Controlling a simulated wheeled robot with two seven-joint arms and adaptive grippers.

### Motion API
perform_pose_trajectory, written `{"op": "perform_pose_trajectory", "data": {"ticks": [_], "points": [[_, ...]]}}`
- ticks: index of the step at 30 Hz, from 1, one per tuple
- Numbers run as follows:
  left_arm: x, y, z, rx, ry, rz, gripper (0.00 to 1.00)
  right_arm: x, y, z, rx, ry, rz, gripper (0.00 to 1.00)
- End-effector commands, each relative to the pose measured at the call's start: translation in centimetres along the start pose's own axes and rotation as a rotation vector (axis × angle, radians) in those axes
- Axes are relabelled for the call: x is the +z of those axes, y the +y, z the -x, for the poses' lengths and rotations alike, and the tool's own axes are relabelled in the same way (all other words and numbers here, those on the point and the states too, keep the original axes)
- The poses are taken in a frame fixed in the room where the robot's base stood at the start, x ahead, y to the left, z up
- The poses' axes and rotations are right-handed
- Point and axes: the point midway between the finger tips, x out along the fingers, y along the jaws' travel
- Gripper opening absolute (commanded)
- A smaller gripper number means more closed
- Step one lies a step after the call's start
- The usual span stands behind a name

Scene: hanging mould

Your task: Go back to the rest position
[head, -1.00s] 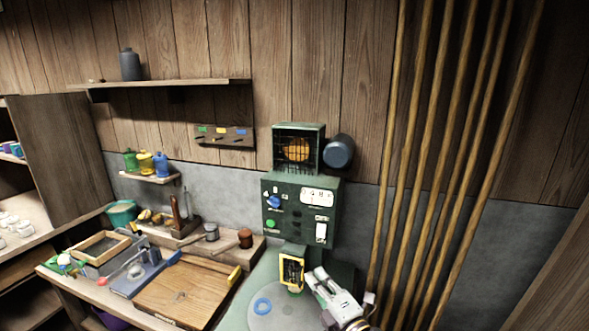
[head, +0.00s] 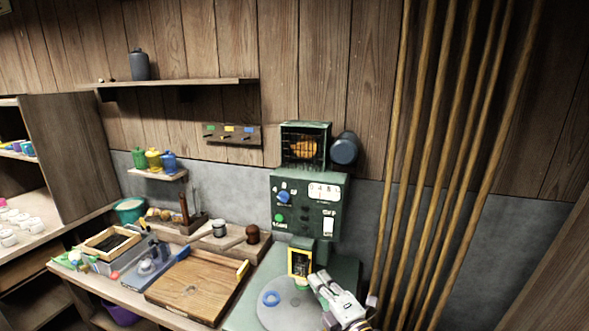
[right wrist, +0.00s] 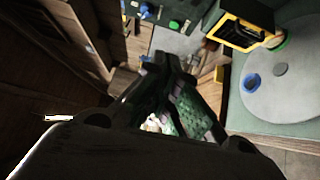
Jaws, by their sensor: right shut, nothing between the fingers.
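My right gripper (head: 318,280) comes in at the bottom of the head view, just right of the yellow-framed dark part (head: 300,262) on the green machine. Its fingers are shut and empty. In the right wrist view the fingers meet at their tips (right wrist: 178,66), clear of the round grey plate (right wrist: 292,95). The yellow frame also shows in the right wrist view (right wrist: 243,32). My left gripper is in neither view.
The green machine (head: 308,205) stands against the wall. A blue ring (head: 271,298) lies on its round grey plate (head: 292,312). A wooden board (head: 195,285) lies to the left, among trays and tools. Long wooden poles (head: 440,170) lean on the right.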

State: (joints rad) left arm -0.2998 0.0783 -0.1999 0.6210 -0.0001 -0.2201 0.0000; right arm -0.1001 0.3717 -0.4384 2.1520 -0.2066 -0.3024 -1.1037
Motion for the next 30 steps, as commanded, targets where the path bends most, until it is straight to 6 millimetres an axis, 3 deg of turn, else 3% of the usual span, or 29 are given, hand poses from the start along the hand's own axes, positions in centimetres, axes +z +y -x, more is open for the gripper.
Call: {"op": "perform_pose_trajectory", "data": {"ticks": [11, 16, 23, 30], "points": [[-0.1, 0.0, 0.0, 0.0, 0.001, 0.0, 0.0, 1.5, -2.3, 1.4, -0.11, -0.084, -0.172, 0.0], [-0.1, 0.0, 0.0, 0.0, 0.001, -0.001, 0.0, 2.7, -4.3, 2.9, -0.2, -0.162, -0.319, 0.0], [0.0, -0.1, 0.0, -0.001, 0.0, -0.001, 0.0, 4.3, -8.2, 6.6, -0.359, -0.326, -0.587, 0.0], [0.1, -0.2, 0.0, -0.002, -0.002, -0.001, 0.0, 5.2, -12.0, 11.5, -0.51, -0.525, -0.857, 0.0]]}}
